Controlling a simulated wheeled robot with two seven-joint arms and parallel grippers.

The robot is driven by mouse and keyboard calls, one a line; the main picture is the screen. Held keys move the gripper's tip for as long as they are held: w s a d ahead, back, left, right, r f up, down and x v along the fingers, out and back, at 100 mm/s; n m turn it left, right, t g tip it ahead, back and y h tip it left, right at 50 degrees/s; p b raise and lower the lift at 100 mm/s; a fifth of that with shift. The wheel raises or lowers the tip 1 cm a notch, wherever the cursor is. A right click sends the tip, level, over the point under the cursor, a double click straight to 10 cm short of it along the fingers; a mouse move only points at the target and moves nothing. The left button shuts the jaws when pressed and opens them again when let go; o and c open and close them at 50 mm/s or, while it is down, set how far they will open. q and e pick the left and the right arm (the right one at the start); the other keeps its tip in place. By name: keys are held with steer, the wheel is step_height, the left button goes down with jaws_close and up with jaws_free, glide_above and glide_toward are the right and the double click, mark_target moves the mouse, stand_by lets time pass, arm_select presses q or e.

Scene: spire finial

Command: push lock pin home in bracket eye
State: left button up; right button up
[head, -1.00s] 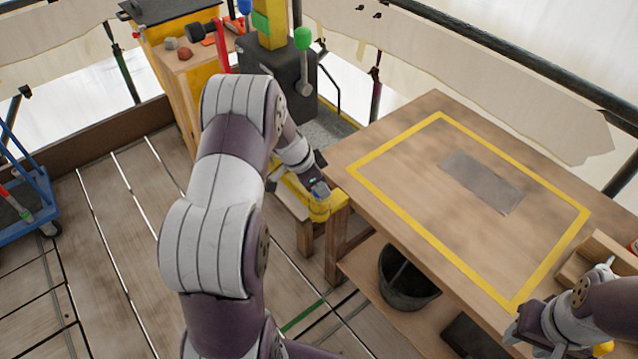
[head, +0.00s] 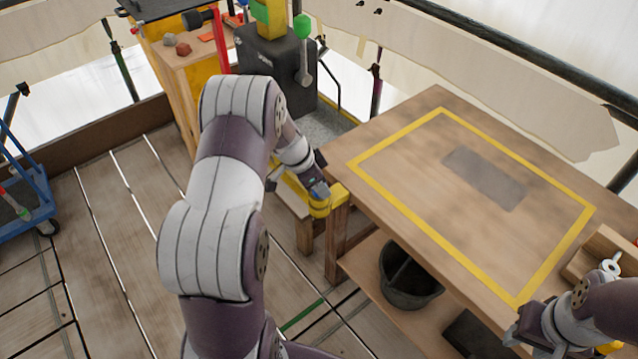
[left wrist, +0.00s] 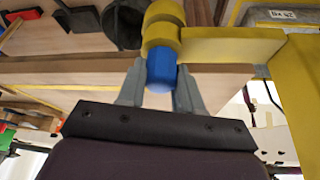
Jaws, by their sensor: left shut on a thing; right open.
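The lock pin (left wrist: 161,66) shows as a blue cylinder in the left wrist view. My left gripper (left wrist: 160,78) is shut on it, one grey finger on each side. The yellow bracket eye (left wrist: 163,33) is a rounded ring shape directly beyond the blue end and in line with it. How deep the pin sits is hidden. In the head view the yellow bracket (head: 325,204) is at the table's left corner, with my left gripper (head: 317,188) at it. My right gripper (head: 518,332) is open near the table's front right edge; its fingertips are small and partly hidden.
The wooden table (head: 420,205) has a yellow outline and a grey patch (head: 485,178), its top mostly clear. A wooden block (head: 592,252) with a white ring-shaped part (head: 610,266) lies at right. A dark bucket (head: 408,280) stands below. A dark machine (head: 275,65) stands behind my left arm.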

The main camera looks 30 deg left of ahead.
arm_select(q)
steer(key=shift+f, duration=0.15)
steer(key=o, duration=1.1)
steer(key=shift+o, duration=0.2)
steer(key=v, duration=1.2)
steer(key=shift+r+b, duration=0.3)
steer(key=shift+r, duration=0.1)
